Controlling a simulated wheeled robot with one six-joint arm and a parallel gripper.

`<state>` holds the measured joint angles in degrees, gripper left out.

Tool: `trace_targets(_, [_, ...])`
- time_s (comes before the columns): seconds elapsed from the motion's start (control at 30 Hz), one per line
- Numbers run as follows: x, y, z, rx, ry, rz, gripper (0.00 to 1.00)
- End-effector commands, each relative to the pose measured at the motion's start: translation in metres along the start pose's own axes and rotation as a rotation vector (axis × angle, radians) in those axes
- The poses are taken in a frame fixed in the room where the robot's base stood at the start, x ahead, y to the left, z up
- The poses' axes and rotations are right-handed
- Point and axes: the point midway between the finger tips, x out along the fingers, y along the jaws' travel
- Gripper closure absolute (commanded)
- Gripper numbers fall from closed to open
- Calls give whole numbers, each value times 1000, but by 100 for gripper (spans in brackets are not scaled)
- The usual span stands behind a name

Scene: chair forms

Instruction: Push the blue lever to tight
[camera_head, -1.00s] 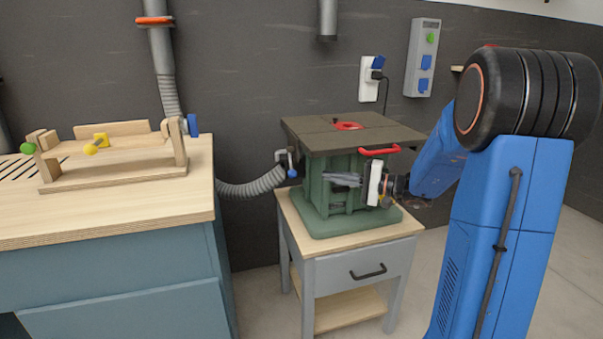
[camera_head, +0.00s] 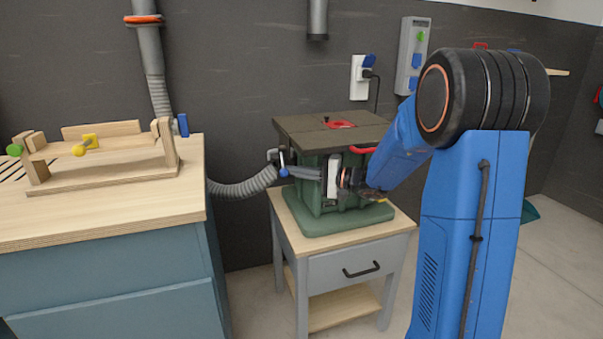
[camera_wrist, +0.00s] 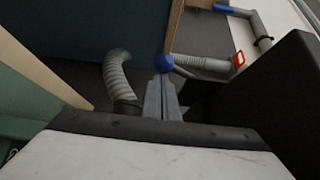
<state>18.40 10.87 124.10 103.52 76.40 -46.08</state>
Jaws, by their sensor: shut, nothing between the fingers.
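The blue lever, a thin dark handle with a round blue knob (camera_head: 283,172), hangs from the hose fitting at the left side of the green router table (camera_head: 330,213). Its knob also shows in the wrist view (camera_wrist: 163,63), just beyond my fingertips. My gripper (camera_head: 293,171) is shut and empty. It points left in front of the green body, with its tips at or very close to the knob. I cannot tell whether they touch. In the wrist view my grey fingers (camera_wrist: 162,85) lie together and partly hide the lever below the knob.
A ribbed grey hose (camera_head: 243,187) runs left from the fitting. A wooden workbench (camera_head: 100,210) stands at the left with a wooden jig (camera_head: 100,180) on it. A red handle (camera_head: 362,150) sits near my wrist. The router table rests on a small drawer stand (camera_head: 358,270).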

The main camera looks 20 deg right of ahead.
Motion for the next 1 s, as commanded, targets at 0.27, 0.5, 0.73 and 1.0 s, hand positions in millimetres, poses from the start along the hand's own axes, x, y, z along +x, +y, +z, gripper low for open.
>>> trace_targets(0.27, [2, 0, 0, 0, 0, 0, 100])
trace_targets(0.5, [-2, -3, 4, -2, 0, 0, 100])
trace_targets(0.73, [-12, -15, 19, -2, -1, 0, 100])
trace_targets(1.0, [-13, -16, 20, 0, -1, 1, 100])
